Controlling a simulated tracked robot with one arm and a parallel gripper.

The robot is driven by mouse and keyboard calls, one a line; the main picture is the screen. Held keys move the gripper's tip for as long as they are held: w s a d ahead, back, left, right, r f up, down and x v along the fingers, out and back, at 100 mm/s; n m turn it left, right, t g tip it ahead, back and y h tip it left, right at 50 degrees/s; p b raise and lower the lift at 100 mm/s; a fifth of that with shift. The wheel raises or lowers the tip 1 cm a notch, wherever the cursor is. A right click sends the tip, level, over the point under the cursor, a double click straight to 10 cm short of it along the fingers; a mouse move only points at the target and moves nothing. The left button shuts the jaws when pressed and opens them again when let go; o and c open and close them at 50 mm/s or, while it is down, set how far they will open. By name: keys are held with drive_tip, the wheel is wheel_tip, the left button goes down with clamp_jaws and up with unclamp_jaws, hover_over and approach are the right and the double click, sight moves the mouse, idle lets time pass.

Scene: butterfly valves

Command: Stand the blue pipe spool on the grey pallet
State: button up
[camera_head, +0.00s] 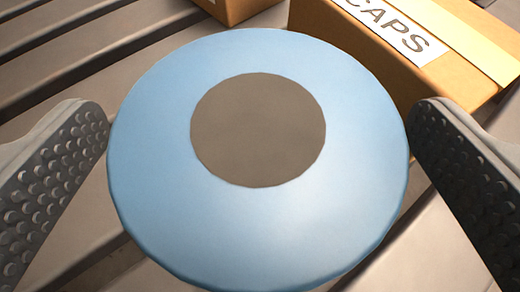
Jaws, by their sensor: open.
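The blue pipe spool (258,235) fills the middle of the view. I see its round blue end face with a grey-brown disc (258,130) at its centre. My gripper (258,150) is open, with one studded jaw to the left of the spool and one to the right. The spool's body below the end face is hidden. Grey slats (60,225) lie beneath and around the spool; I cannot tell whether they belong to the pallet.
A cardboard box (390,75) with a white label reading "CAPS" stands at the upper right, close behind the spool and the right jaw. Another cardboard box (238,10) is partly seen at the top. The slatted surface at the upper left is clear.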

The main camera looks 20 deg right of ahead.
drive_tip(key=p+v, duration=0.2)
drive_tip(key=v, duration=0.8)
